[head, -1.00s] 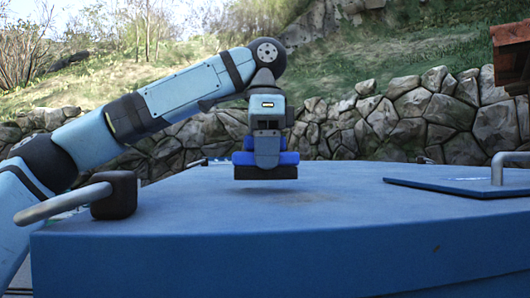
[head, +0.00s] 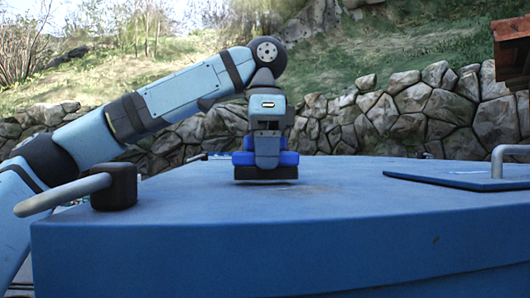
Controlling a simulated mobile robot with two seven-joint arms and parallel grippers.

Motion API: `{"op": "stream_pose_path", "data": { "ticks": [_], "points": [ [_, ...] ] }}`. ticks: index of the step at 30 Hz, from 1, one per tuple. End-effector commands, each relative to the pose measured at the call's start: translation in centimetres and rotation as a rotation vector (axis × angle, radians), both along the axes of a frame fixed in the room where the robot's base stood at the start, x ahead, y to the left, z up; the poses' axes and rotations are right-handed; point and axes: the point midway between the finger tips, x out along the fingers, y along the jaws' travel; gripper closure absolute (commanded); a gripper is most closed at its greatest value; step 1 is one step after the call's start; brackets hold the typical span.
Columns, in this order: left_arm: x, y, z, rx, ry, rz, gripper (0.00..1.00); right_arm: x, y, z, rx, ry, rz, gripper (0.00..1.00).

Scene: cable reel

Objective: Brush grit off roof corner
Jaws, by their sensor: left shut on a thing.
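The blue roof (head: 370,235) fills the lower part of the head view, with its front corner edge toward me. My left gripper (head: 267,150) points down over the middle of the roof. It is shut on a brush (head: 285,159) with a blue body and a dark underside. The brush sits at or just above the roof surface; I cannot tell if it touches. A faint brownish patch of grit (head: 312,188) shows on the roof beside and in front of the brush. My right gripper is out of view.
A grey bent handle with a dark block (head: 114,187) stands at the roof's left edge. A blue hatch plate (head: 450,177) with a grey handle (head: 497,165) lies at the right. A stone wall (head: 420,115) runs behind. The front middle of the roof is clear.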

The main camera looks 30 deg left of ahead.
Motion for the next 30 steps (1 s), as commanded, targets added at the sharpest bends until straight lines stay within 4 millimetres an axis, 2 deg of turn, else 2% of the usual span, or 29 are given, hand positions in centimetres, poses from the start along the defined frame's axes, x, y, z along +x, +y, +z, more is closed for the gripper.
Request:
{"op": "stream_pose_path", "data": {
  "ticks": [17, 30],
  "points": [
    [-0.2, -0.1, -0.8, 0.001, -0.001, -0.001, 0.66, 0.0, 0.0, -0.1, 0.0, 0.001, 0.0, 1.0],
    [-2.8, -2.1, -0.7, 0.001, -0.001, -0.001, 0.66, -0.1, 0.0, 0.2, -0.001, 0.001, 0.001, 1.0]
  ]
}}
